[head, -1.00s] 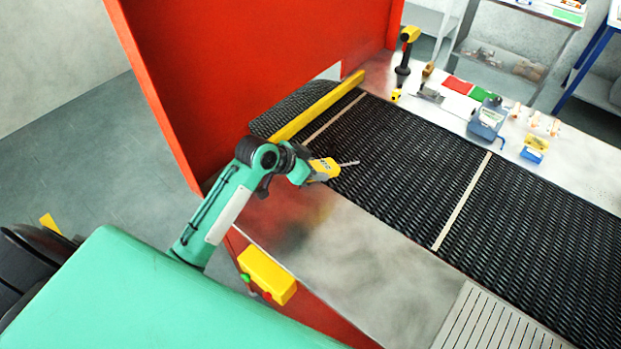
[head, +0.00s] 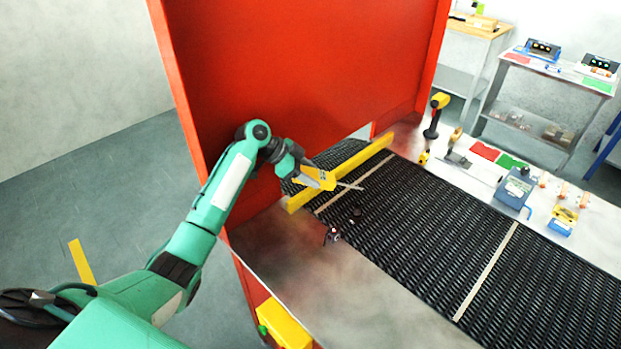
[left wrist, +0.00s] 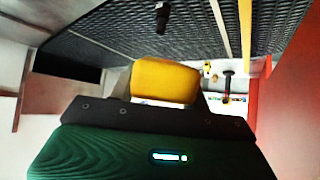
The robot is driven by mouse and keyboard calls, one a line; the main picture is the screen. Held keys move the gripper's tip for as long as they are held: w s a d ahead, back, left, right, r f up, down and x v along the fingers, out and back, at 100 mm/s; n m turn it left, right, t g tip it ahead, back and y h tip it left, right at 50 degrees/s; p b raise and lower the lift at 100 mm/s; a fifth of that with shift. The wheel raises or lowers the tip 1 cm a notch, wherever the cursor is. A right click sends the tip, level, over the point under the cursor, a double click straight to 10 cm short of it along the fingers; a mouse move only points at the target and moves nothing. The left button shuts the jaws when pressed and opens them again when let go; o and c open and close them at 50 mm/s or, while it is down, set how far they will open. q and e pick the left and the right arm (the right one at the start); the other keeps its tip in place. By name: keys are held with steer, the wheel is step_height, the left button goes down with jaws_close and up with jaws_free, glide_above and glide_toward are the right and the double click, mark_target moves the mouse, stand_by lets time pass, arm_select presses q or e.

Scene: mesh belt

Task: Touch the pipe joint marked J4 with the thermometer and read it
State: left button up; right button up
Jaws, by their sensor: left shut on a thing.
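My left gripper (head: 308,174) is shut on the yellow thermometer (head: 326,179), whose thin metal probe points right over the mesh belt. In the left wrist view the thermometer's yellow body (left wrist: 165,80) sticks out beyond my dark jaws. A small dark fitting (head: 332,235) sits at the near edge of the belt, below and right of the gripper, with another small dark bit beside it. A dark fitting (left wrist: 162,15) also shows at the top of the left wrist view. I cannot read any J4 mark on these. The probe tip appears apart from them. My right gripper is out of view.
A red wall (head: 300,70) stands behind my left arm. A yellow bar (head: 345,172) crosses the black mesh belt (head: 430,220). The belt's right part is clear.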

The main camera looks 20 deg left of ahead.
arm_select(q)
step_height(320, 180, down, 6)
steer(key=b, duration=0.4)
steer(key=shift+f, duration=0.25)
steer(key=shift+s+f, duration=0.1)
steer(key=shift+f, duration=0.25)
stand_by(2.9)
steer(key=shift+r, duration=0.1)
steer(key=shift+r+p, duration=1.45)
steer(key=shift+r, duration=1.1)
steer(key=shift+f, duration=0.1)
